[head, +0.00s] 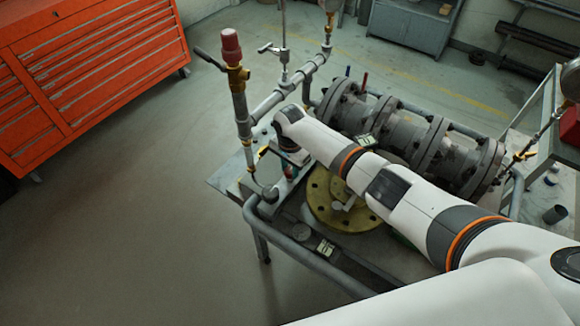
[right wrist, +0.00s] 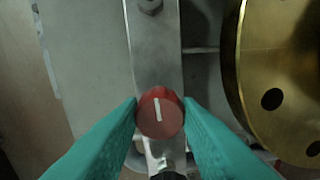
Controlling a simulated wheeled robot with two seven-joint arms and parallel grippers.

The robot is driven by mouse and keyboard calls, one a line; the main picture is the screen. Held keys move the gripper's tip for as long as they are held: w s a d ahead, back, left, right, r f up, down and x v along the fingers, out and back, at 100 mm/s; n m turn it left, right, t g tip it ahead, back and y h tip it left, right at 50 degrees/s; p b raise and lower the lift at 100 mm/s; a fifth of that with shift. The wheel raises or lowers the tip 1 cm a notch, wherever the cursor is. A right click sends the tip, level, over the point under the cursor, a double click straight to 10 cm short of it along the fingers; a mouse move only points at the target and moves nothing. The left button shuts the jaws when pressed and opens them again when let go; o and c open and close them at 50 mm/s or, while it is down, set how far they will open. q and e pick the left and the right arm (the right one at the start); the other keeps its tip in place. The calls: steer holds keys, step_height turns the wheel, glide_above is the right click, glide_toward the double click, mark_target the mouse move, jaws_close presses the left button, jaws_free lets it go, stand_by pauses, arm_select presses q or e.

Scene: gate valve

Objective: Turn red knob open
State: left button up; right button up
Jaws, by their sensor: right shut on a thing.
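The red knob (right wrist: 158,116) shows in the right wrist view, round, with a white line on its face. The line is near upright, its top leaning slightly left. The knob sits on a grey metal bar (right wrist: 154,60). My right gripper (right wrist: 161,108) has its two green fingers on either side of the knob, shut on it. In the head view my right arm reaches in from the right and its wrist bends down over the bench; I cannot make out the knob there. My left gripper is in neither view.
A yellow flange (right wrist: 285,80) lies right of the knob; it also shows on the bench in the head view (head: 325,205). Grey pipework (head: 400,130) stands behind my arm. An upright pipe with a red cap (head: 231,45) rises left of my wrist. Floor is clear at left.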

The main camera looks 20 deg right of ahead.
mark_target(290, 170)
steer(key=n+p, duration=0.1)
steer(key=n, duration=0.2)
steer(key=shift+n, duration=0.4)
steer(key=n+p, duration=0.1)
steer(key=n, duration=0.3)
steer(key=shift+n, duration=0.3)
steer(key=n, duration=0.4)
steer(key=shift+n, duration=0.3)
steer(key=shift+n+p, duration=0.3)
steer(key=shift+n, duration=1.8)
steer(key=o, duration=1)
steer(key=shift+c, duration=0.2)
steer(key=shift+r, duration=0.1)
step_height(290, 170, up, 12)
